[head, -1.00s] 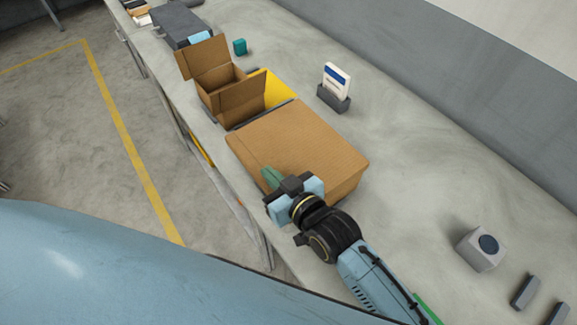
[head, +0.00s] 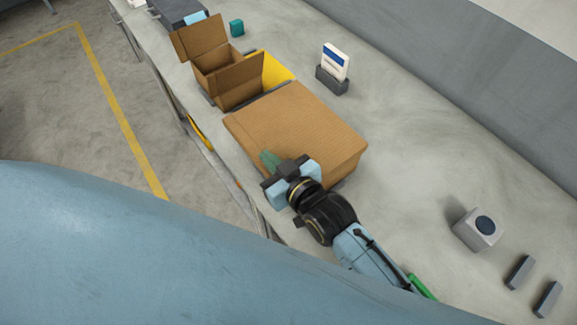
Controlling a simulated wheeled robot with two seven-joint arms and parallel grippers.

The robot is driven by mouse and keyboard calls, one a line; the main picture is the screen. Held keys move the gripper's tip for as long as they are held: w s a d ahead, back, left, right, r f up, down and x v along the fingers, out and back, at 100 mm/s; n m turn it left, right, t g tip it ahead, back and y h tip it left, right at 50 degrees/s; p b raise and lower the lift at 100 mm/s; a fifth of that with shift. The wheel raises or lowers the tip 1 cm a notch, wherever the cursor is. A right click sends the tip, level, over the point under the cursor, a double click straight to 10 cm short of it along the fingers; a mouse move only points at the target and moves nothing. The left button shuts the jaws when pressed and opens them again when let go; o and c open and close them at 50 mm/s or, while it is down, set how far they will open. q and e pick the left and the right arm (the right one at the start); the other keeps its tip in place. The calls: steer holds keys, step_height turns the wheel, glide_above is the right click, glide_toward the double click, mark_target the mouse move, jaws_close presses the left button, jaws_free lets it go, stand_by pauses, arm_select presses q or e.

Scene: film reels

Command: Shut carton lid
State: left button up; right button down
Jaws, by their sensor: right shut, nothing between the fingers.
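A large brown carton (head: 310,125) stands on the workbench with its top lying flat and closed. My right gripper (head: 268,160) is shut and empty, its green fingertips at the near left part of the carton's top. I cannot tell whether the fingertips press on the lid or hover just above it. A smaller open carton (head: 240,83) with raised flaps stands behind it to the left. My left gripper is not in view.
A yellow bin (head: 275,68) sits beside the small carton. The bench right of the large carton is clear.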

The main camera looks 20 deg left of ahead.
step_height(320, 180, up, 4)
steer(key=p, duration=0.3)
steer(key=shift+r, duration=0.1)
steer(key=v, duration=0.5)
steer(key=f+v, duration=0.1)
steer(key=v, duration=0.2)
steer(key=shift+s+d+r+b, duration=0.15)
steer(key=shift+s+d+b, duration=0.05)
steer(key=shift+d+b, duration=0.15)
steer(key=shift+s+d+r, duration=0.2)
steer(key=shift+s+d, duration=0.15)
steer(key=shift+d, duration=0.1)
